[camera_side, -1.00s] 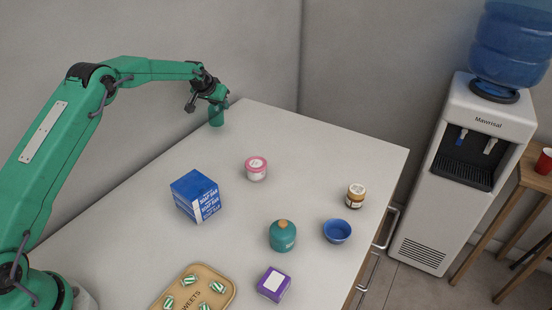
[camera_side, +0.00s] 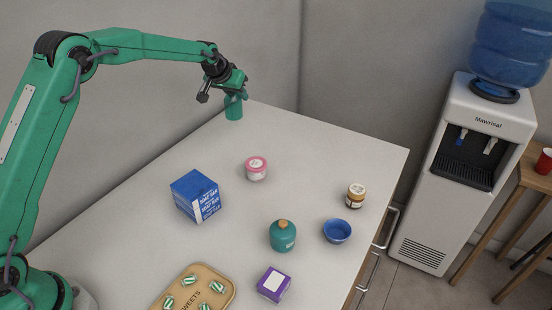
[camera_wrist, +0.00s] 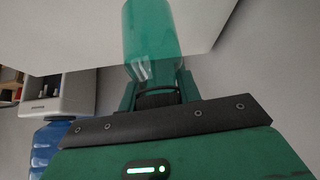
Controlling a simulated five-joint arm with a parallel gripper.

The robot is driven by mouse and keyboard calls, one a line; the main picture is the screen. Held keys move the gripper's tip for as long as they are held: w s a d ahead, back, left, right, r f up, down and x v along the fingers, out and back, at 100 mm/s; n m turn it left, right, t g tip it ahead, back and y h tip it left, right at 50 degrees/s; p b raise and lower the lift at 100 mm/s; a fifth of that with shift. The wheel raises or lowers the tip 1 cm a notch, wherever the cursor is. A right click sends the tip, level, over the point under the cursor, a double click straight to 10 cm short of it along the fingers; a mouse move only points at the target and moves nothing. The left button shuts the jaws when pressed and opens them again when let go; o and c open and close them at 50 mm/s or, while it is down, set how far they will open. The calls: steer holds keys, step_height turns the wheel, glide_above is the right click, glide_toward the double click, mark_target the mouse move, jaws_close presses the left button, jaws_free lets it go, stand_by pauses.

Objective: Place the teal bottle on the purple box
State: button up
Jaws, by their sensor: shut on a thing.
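The teal bottle (camera_side: 234,108), see-through green, is held by my gripper (camera_side: 236,94) at the far corner of the counter. It points down below the jaws, and its base seems to be above the counter, though the gap is hard to judge. In the wrist view the bottle (camera_wrist: 152,38) sits between the fingers of my gripper (camera_wrist: 158,88), with the held end hidden. The purple box (camera_side: 273,284), with a white label on top, lies near the counter's front edge, far from my gripper. Its top is bare.
Between them stand a pink-lidded jar (camera_side: 256,169) and a blue soap box (camera_side: 196,196). A teal jar with an orange stopper (camera_side: 283,237) stands just behind the purple box. A blue bowl (camera_side: 337,231), a brown jar (camera_side: 355,196) and a sweets tray (camera_side: 228,283) are nearby.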

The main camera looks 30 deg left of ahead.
steer(key=shift+d, duration=0.2)
stand_by(0.5)
steer(key=s+d+r+m+h, duration=0.1)
steer(key=s+d+m+h, duration=0.3)
steer(key=d, duration=1)
steer(key=m+g+h, duration=0.2)
steer(key=m, duration=0.5)
glide_above(285, 279)
steer(key=shift+f, duration=1.85)
steer(key=shift+f, duration=0.1)
steer(key=shift+f, duration=1.9)
steer(key=shift+f, duration=0.1)
